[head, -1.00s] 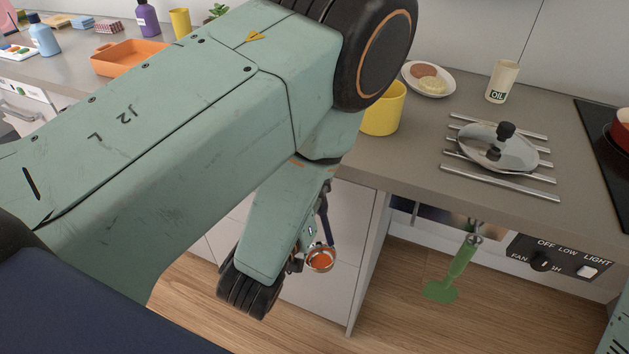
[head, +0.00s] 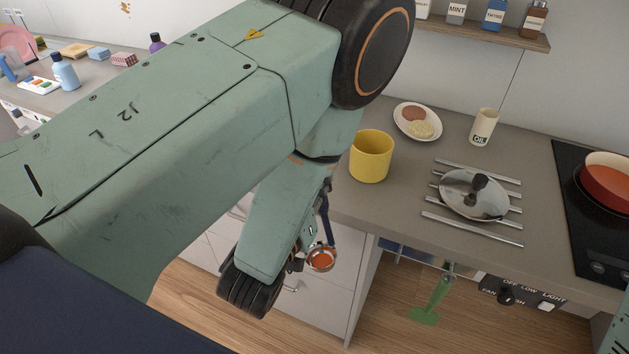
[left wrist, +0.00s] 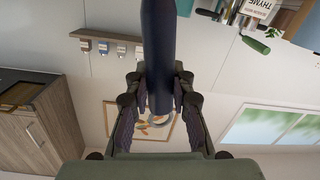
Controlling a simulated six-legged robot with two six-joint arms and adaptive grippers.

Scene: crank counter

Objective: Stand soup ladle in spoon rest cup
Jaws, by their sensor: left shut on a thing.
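The soup ladle has a dark blue handle (head: 325,216) and a round bowl with orange inside (head: 321,259). My left gripper (head: 309,244) is shut on it, low in front of the counter's cabinet, below the counter top. In the left wrist view the dark handle (left wrist: 158,45) stands between the two fingers of the left gripper (left wrist: 160,92). My left forearm hides part of the gripper in the head view. A yellow cup (head: 371,162), apparently the spoon rest cup, stands upright on the counter, above and right of the ladle. My right gripper is not in view.
The grey counter (head: 385,212) holds a plate of food (head: 403,115), an OIL container (head: 483,128) and a lid (head: 470,198) on metal bars. A red pot (head: 603,190) sits on the black hob at right. A green tool (head: 432,300) hangs below the counter edge.

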